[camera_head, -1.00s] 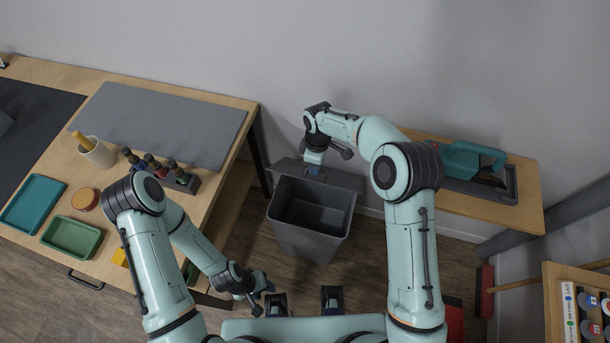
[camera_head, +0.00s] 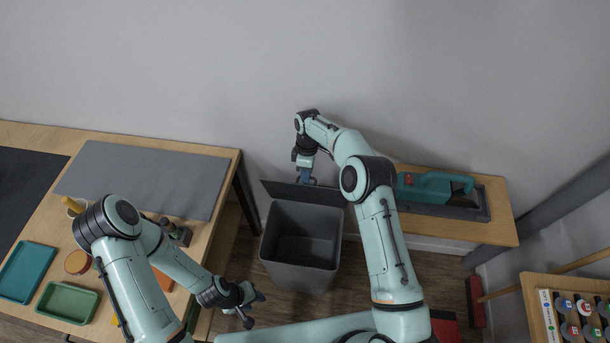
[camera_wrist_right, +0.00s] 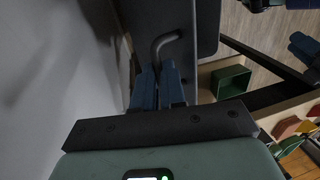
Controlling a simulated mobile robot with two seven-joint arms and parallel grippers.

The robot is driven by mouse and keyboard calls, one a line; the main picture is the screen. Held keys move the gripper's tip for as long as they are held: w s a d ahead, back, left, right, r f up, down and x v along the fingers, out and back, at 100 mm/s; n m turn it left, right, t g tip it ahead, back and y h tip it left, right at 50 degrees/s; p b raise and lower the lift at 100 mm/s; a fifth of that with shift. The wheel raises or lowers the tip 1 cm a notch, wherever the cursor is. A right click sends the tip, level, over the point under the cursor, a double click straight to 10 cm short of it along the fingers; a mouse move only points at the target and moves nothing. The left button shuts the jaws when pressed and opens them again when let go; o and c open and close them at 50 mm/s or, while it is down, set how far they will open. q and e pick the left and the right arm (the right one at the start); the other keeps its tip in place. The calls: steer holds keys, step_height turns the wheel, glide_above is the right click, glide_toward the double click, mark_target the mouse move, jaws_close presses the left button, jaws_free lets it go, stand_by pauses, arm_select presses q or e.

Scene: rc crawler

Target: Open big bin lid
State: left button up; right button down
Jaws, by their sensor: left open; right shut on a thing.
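The big grey bin (camera_head: 300,275) stands on the floor between the workbench and a wooden shelf. Its dark lid (camera_head: 330,195) is swung up at the back edge, and the empty-looking inside shows. My right gripper (camera_head: 305,176) is at the lid's upper edge. In the right wrist view my right gripper (camera_wrist_right: 158,90) is shut on the bent lid handle (camera_wrist_right: 163,42). My left gripper (camera_head: 248,306) is open and empty, low in front of the bin and to its left, beside the workbench.
The workbench (camera_head: 222,190) at left carries a grey mat (camera_head: 140,178), a teal tray (camera_head: 27,270) and a green tray (camera_head: 67,302). A wooden shelf (camera_head: 490,232) at right holds a teal tool (camera_head: 432,187). The wall is close behind the lid.

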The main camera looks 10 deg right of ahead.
steer(key=shift+s+d+f, duration=0.25)
steer(key=shift+s+f, duration=0.1)
steer(key=shift+f, duration=0.15)
steer(key=c, duration=1.3)
jaws_free()
steer(key=shift+o, duration=0.5)
steer(key=shift+w, duration=0.2)
steer(key=shift+a+r, duration=0.1)
steer(key=shift+r, duration=0.15)
steer(key=shift+w+r, duration=0.15)
steer(key=shift+r, duration=0.05)
step_height(320, 180, up, 12)
steer(key=w, duration=0.2)
steer(key=shift+w+d+r, duration=0.2)
steer(key=shift+d, duration=0.25)
steer(key=shift+f, duration=0.1)
